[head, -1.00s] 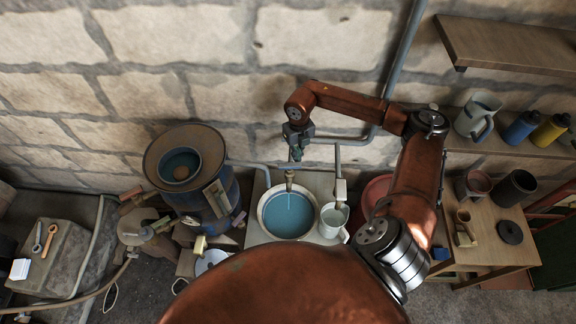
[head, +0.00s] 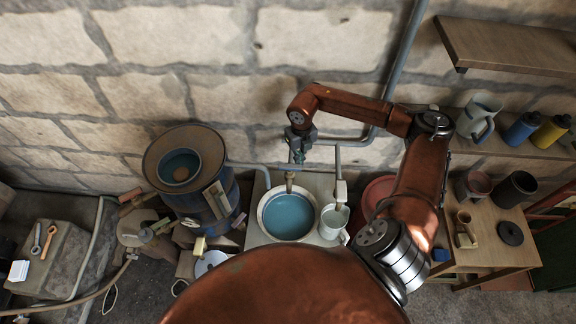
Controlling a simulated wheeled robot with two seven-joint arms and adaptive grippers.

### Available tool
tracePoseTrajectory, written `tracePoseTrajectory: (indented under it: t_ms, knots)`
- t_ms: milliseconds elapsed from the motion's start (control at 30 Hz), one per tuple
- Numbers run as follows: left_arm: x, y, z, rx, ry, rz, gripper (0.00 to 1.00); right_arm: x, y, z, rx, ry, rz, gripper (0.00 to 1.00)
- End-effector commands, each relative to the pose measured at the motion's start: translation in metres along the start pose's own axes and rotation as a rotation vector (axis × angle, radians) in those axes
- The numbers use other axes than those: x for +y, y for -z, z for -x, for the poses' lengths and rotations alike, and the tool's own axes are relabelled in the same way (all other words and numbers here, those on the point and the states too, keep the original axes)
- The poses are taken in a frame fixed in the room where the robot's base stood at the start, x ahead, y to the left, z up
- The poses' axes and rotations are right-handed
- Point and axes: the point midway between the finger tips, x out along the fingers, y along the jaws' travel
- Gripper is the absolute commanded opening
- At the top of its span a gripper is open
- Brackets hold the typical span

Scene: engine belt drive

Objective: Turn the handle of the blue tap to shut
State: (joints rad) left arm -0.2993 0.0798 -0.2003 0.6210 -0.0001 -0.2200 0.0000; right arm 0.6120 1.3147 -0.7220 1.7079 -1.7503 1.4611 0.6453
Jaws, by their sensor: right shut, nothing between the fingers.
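The tap's brass spout (head: 290,180) points down over a round basin (head: 262,222) holding blue water (head: 289,216). No stream shows below the spout. My right gripper (head: 298,160) is at the tap's upper part, by the wall above the basin. It is shut with nothing between its fingers. The tap's blue handle is too small and too covered by the gripper to make out, and I cannot tell whether the fingers touch it. My left gripper is out of view.
A grey jug (head: 333,222) stands right of the basin, beside a red bowl (head: 376,190). A blue barrel (head: 213,212) stands to the left. Pipes (head: 248,166) run along the brick wall. A shelf (head: 515,150) at right holds a pitcher (head: 480,112) and bottles.

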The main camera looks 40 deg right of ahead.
Motion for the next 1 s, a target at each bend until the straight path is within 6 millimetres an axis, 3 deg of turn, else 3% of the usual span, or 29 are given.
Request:
tracePoseTrajectory:
  t_ms: [167,733,1000]
  knots:
    - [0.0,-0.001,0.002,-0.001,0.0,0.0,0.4,0.0,0.003,0.003,0.009,0.002,0.002,0.0]
    - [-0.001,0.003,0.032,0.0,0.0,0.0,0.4,-0.001,-0.001,0.067,-0.002,0.001,-0.001,0.0]
    - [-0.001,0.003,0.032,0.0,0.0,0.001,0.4,-0.001,-0.001,0.07,-0.002,0.001,-0.001,0.0]
